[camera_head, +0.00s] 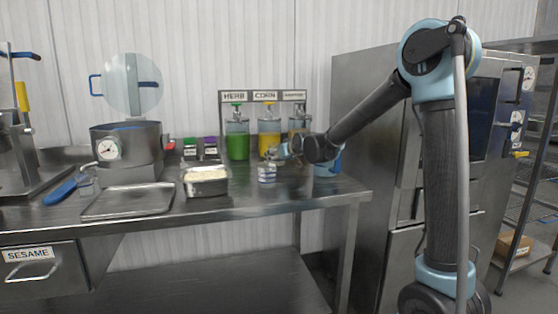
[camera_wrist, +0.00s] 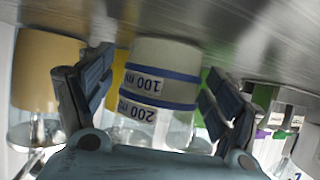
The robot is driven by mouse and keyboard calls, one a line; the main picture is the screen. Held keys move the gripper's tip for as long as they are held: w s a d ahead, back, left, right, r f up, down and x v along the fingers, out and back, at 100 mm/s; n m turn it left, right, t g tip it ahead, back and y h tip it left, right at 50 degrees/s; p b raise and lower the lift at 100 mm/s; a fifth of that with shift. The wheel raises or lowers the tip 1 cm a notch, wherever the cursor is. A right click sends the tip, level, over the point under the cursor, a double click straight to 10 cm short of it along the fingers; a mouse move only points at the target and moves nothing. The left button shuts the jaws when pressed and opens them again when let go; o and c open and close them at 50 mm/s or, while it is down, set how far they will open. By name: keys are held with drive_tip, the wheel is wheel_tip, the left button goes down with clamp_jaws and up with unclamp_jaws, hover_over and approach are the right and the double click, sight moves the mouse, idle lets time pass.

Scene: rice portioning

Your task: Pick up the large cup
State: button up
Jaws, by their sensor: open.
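A clear cup with blue bands and 100 ml and 200 ml labels (camera_head: 267,173) stands upright on the steel counter in the head view. It is the only marked cup that I can make out, and I take it as the large cup. In the wrist view, which is upside down, the cup (camera_wrist: 165,85) sits between the two fingers of my gripper (camera_wrist: 160,78). The fingers are spread on either side of it, and gaps show between them and its wall. In the head view my gripper (camera_head: 276,154) is small, just above and behind the cup.
A metal pan of rice (camera_head: 205,189) stands left of the cup, with a flat tray (camera_head: 128,201) farther left. Behind are the green herb dispenser (camera_head: 237,145) and yellow corn dispenser (camera_head: 268,143). The counter's front strip (camera_head: 275,192) is clear.

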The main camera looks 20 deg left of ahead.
drive_tip(key=shift+w+a+f, duration=0.25)
drive_tip(key=shift+w+a, duration=0.1)
drive_tip(key=c, duration=1.5)
drive_tip(key=shift+r, duration=0.2)
